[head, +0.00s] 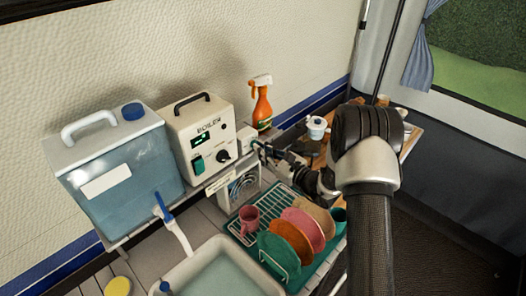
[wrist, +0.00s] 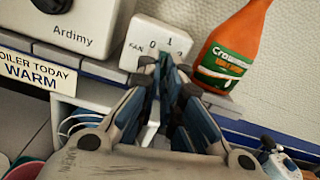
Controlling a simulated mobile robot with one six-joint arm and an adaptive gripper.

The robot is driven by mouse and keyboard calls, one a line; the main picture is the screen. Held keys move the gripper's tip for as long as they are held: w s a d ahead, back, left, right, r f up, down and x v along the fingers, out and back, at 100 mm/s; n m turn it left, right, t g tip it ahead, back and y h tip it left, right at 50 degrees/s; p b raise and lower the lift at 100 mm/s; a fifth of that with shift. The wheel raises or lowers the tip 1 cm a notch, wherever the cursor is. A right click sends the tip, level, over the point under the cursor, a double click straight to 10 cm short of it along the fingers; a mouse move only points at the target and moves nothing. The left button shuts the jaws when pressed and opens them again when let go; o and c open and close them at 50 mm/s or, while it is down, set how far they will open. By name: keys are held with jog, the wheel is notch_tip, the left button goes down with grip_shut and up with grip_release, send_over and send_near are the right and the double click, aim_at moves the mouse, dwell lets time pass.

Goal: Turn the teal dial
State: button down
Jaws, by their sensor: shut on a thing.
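A small white box (wrist: 158,45) marked FAN, 0 and 1 stands on the shelf; it also shows right of the boiler in the head view (head: 246,135). My gripper (wrist: 166,66) reaches up to the front of this box, its two fingers close together just under the 0 and 1. It also shows in the head view (head: 262,151), coming in from the right. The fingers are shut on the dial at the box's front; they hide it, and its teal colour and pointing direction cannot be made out.
The boiler (head: 196,122) has a dark knob and a teal switch, left of the fan box. An orange spray bottle (wrist: 232,50) stands close on the right. A water tank (head: 118,165) is at far left. A dish rack (head: 268,255) with plates and a pink mug sits below my arm.

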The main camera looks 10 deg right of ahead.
jog(key=shift+m, duration=0.6)
jog(key=c, duration=1.8)
grip_release()
jog(key=shift+o, duration=0.2)
jog(key=v, duration=1.2)
